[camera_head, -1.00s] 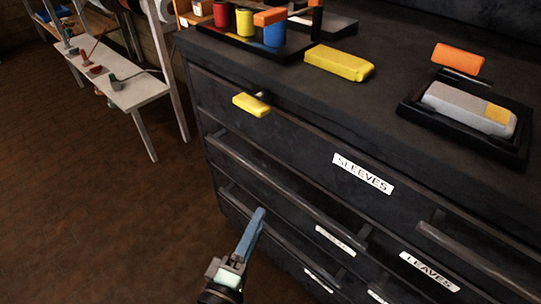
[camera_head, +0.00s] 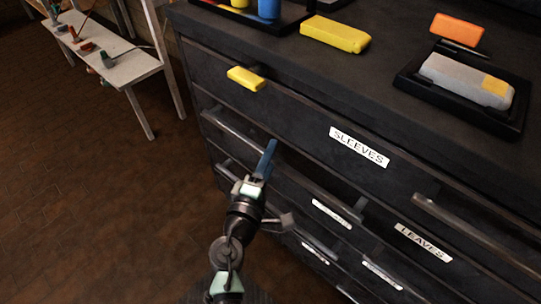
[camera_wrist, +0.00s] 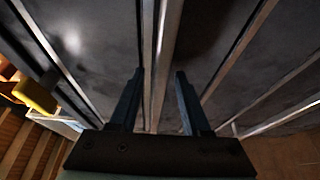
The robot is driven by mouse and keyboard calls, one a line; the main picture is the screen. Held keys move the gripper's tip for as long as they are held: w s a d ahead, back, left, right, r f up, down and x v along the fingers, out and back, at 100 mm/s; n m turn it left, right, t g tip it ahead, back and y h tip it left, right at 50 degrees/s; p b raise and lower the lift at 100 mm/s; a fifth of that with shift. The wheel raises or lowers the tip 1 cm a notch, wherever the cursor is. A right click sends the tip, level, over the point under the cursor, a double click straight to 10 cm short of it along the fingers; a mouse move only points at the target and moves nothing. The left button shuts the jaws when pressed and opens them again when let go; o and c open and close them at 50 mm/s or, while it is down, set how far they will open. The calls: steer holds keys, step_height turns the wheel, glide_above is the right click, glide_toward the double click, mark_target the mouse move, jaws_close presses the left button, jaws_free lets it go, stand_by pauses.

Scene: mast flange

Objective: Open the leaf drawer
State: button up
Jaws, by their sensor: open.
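A white label reading LEAVES (camera_head: 423,242) is on the dark cabinet's front at the lower right. A long grey bar handle (camera_head: 475,236) runs just above it. My gripper (camera_head: 267,157), with blue fingers, is open in front of the cabinet's left part, overlapping another long bar handle (camera_head: 228,127) below the drawer front labelled SLEEVES (camera_head: 358,146). In the wrist view my open gripper (camera_wrist: 158,88) points at the cabinet front, and a light bar (camera_wrist: 163,60) appears between the fingers. I cannot tell whether they touch it. The gripper's position is left of the LEAVES label.
A yellow block (camera_head: 245,78) juts from the upper left front. On the cabinet top lie a yellow block (camera_head: 336,33), an orange block (camera_head: 457,29) and a black tray (camera_head: 416,94) with a grey piece. A white bench (camera_head: 120,70) stands left; the floor between is clear.

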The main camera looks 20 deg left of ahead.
steer(key=shift+w, duration=0.15)
jaws_close()
stand_by(1.4)
